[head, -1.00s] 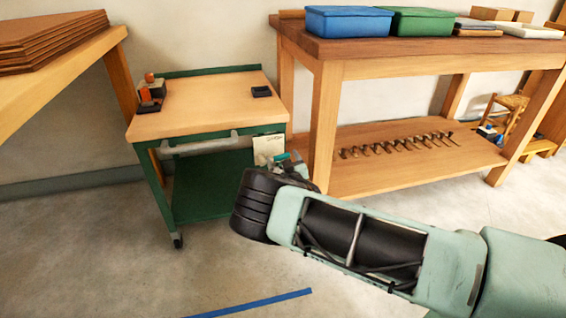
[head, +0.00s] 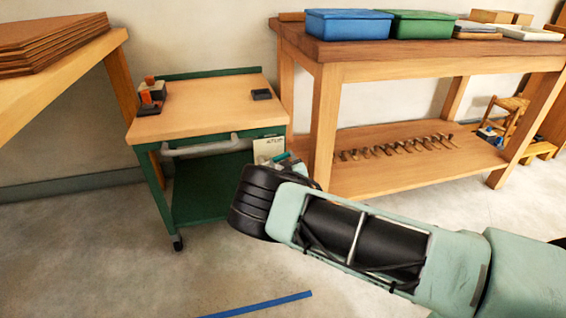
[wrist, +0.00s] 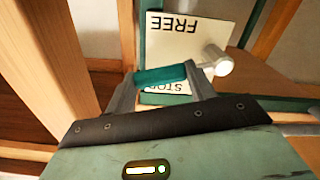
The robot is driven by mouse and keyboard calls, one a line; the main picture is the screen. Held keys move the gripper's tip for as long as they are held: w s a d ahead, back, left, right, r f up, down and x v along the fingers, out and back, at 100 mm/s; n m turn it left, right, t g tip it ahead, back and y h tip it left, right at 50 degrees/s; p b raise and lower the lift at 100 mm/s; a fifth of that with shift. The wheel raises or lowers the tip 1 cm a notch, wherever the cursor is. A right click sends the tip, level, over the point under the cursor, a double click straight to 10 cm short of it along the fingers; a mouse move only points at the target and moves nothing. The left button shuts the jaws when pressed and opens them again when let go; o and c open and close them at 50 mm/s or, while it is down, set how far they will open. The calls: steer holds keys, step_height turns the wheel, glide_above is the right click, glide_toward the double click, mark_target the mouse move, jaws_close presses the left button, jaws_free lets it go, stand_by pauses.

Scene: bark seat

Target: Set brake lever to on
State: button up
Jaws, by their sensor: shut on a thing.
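The brake lever has a teal grip (wrist: 160,76) and a silver round pivot (wrist: 218,62) in the wrist view. It is on the side of the green cart, in front of a pale label plate (wrist: 185,35). The plate reads FREE, upside down in the wrist view, and STOP, partly hidden behind the lever and my fingers. My gripper (wrist: 162,82) is shut on the teal grip, a finger at each end. In the head view the plate (head: 268,148) and a bit of the teal grip (head: 283,159) show above my dark wrist; my fingertips are mostly hidden.
The cart's wooden top (head: 205,103) holds an orange and grey item (head: 151,92) and a small black tray (head: 261,94). A workbench leg (head: 323,125) stands close to the right of my gripper. Open floor lies in front of the cart.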

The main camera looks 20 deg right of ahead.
steer(key=r+n, duration=0.1)
steer(key=a+r+n, duration=0.1)
steer(key=n, duration=0.1)
steer(key=shift+n, duration=0.3)
steer(key=n, duration=0.1)
steer(key=a+r+n+b, duration=0.1)
steer(key=n, duration=0.1)
steer(key=shift+a+r+n, duration=0.15)
steer(key=shift+a+n, duration=0.15)
steer(key=a+n, duration=0.1)
steer(key=a+r+n+b, duration=0.1)
steer(key=n, duration=0.1)
steer(key=shift+n, duration=0.3)
steer(key=shift+a+r+n+b, duration=0.1)
steer(key=shift+a+n+b, duration=0.45)
steer(key=shift+n, duration=0.35)
steer(key=shift+a+r+n+b, duration=0.1)
steer(key=shift+a+n+b, duration=0.45)
steer(key=shift+n, duration=0.35)
steer(key=o, duration=1.4)
steer(key=s+p, duration=0.4)
steer(key=s, duration=1.3)
steer(key=shift+s+p, duration=0.25)
steer(key=shift+p, duration=0.05)
